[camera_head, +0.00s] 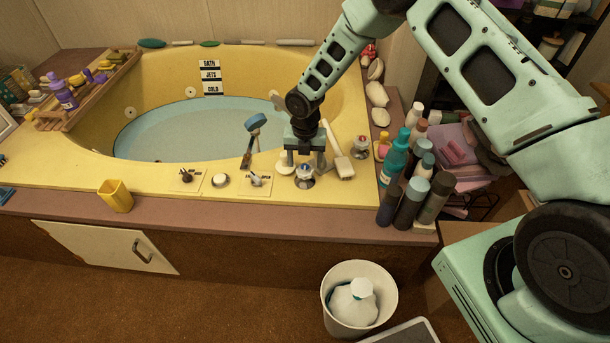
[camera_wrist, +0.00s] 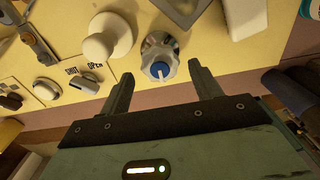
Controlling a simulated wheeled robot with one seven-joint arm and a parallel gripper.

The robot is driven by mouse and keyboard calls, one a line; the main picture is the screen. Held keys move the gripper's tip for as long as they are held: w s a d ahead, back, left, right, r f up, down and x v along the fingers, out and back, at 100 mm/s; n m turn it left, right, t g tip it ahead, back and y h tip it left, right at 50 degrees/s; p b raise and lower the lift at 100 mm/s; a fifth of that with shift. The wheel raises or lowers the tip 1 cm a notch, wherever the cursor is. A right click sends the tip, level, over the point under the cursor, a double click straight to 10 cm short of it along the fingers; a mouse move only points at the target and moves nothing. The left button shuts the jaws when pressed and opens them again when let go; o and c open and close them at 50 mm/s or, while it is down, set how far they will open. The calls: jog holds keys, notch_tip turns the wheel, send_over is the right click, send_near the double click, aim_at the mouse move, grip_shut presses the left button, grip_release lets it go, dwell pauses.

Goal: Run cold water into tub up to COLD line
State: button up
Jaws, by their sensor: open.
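The yellow corner tub (camera_head: 60,160) holds a pale blue surface (camera_head: 190,130) that looks like water; its far edge lies just below the COLD label (camera_head: 212,89). A chrome knob with a blue cap (camera_head: 304,172) stands on the front deck. A similar knob with a red cap (camera_head: 361,146) stands to its right. My gripper (camera_head: 304,158) is open, pointing down over the blue-capped knob. In the wrist view the blue-capped knob (camera_wrist: 160,62) shows between and just beyond the open fingertips (camera_wrist: 162,77), with no visible contact. No running stream is visible.
A SHUT/OPEN lever plate (camera_wrist: 88,76) and a round white knob (camera_wrist: 108,36) sit beside the blue-capped knob. A blue-headed fitting (camera_head: 255,124) stands left of my gripper, a white block-shaped item (camera_head: 340,158) right. Bottles (camera_head: 410,200) crowd the right corner; a yellow cup (camera_head: 116,196) stands left.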

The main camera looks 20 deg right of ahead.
aim_at(305, 166)
jog(key=shift+f+b, duration=1.15)
jog(key=shift+f, duration=1.25)
